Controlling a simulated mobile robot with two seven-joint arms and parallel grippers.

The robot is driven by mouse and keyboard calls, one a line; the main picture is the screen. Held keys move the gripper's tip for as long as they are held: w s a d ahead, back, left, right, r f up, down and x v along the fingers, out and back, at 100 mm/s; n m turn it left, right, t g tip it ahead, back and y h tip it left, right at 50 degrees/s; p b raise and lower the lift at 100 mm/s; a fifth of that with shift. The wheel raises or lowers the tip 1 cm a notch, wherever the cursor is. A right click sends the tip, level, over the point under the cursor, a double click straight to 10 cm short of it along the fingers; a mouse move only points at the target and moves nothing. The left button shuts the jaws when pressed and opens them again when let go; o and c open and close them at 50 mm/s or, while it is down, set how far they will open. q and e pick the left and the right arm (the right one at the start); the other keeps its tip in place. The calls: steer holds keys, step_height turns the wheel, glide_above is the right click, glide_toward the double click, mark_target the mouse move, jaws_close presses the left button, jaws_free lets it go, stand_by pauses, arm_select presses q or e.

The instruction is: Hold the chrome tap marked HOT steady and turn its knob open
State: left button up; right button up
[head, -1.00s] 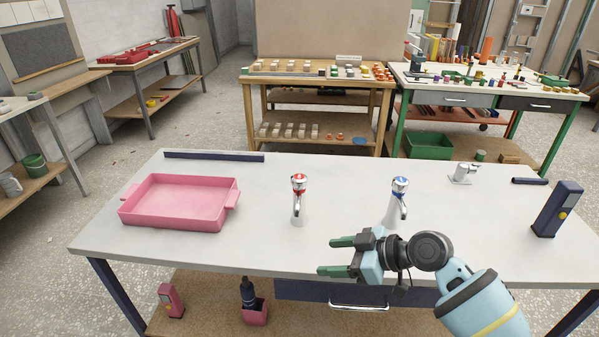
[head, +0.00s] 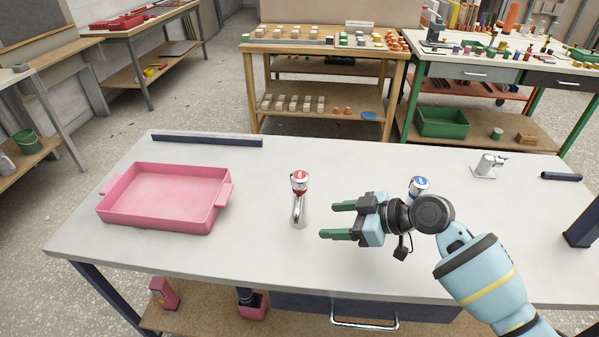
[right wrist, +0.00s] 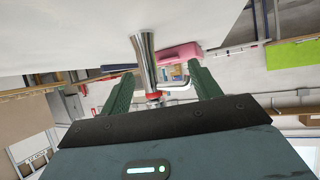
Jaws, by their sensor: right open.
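A chrome tap with a red-marked knob (head: 299,203) stands upright near the middle of the white counter (head: 265,258); I cannot read lettering on it. Its spout points toward the front. A second chrome tap with a blue-marked knob (head: 419,187) is mostly hidden behind my right arm. My right gripper (head: 332,220) is open and empty, just right of the red-marked tap, its green fingers pointing at it. In the right wrist view the red-marked tap (right wrist: 146,60) appears upside down, between the open fingers (right wrist: 162,72) and beyond their tips. My left gripper is not in view.
A pink tray (head: 165,197) sits on the counter's left. A small chrome fitting (head: 487,166) and a dark blue device (head: 583,224) are at the right. A dark bar (head: 207,140) lies along the back edge. The counter between tray and red-marked tap is clear.

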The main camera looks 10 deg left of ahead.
steer(key=b+x, duration=0.2)
steer(key=x, duration=0.5)
steer(key=shift+w+a+f, duration=0.1)
steer(key=shift+a+f, duration=0.05)
steer(key=shift+f, duration=0.15)
steer(key=shift+w+a+f+b, duration=0.15)
steer(key=shift+a+f+b, duration=0.1)
steer(key=shift+a+b, duration=0.25)
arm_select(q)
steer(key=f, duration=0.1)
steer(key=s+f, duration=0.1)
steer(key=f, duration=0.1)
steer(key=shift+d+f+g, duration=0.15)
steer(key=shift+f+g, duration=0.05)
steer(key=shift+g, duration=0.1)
arm_select(e)
steer(key=shift+w+a, duration=0.15)
steer(key=shift+a, duration=0.2)
steer(key=shift+c, duration=0.5)
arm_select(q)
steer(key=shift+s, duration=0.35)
arm_select(e)
jaws_close()
steer(key=shift+c, duration=2.1)
jaws_free()
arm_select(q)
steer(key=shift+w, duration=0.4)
arm_select(e)
steer(key=o, duration=0.7)
